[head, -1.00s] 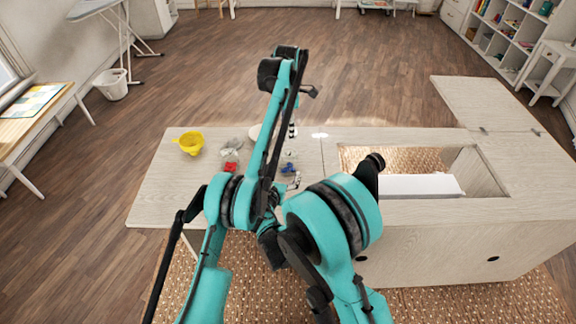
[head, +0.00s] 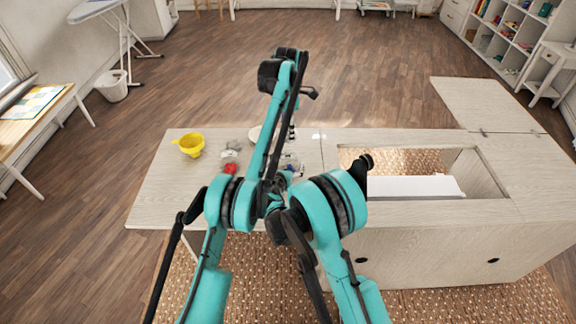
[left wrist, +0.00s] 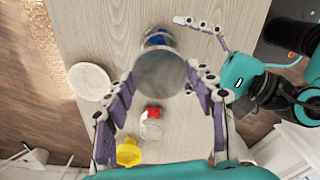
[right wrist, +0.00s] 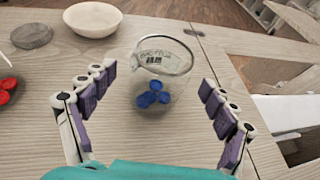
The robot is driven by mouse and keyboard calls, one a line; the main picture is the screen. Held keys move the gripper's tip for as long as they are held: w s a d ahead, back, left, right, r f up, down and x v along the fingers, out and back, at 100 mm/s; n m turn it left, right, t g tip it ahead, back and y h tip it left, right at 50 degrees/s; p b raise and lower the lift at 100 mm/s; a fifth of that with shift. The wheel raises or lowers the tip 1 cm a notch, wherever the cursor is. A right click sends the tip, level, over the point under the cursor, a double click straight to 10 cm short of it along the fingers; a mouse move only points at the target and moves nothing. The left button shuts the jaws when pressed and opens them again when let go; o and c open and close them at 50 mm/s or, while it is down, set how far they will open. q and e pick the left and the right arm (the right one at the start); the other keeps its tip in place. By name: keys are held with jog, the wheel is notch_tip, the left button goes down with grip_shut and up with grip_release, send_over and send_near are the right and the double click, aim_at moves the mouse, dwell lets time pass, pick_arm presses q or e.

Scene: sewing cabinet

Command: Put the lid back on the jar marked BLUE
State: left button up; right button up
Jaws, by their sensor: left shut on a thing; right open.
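The clear jar (right wrist: 178,88) with blue pieces in its bottom and a label near its rim stands on the table in the right wrist view. It also shows in the left wrist view (left wrist: 157,37), partly covered by a grey round lid (left wrist: 160,74). My left gripper (left wrist: 160,78) is shut on this lid, holding it by its edges, close to the camera. My right gripper (right wrist: 160,100) is open, its fingers apart on either side of the jar. I cannot tell whether they touch it. In the head view my arms hide most of the jar.
A red-filled jar (left wrist: 152,128) and a yellow funnel (head: 190,146) are on the table's left part. A white dish (right wrist: 92,18) and a grey disc (right wrist: 32,36) lie behind. An open recess with a white object (head: 410,186) is at right.

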jog(key=shift+x, duration=1.3)
jog(key=shift+c, duration=0.4)
jog(key=c, duration=1.7)
pick_arm(q)
jog(key=shift+f, duration=2.45)
pick_arm(e)
jog(key=shift+c, duration=0.2)
pick_arm(q)
jog(key=shift+f, duration=0.9)
jog(key=shift+f, duration=0.55)
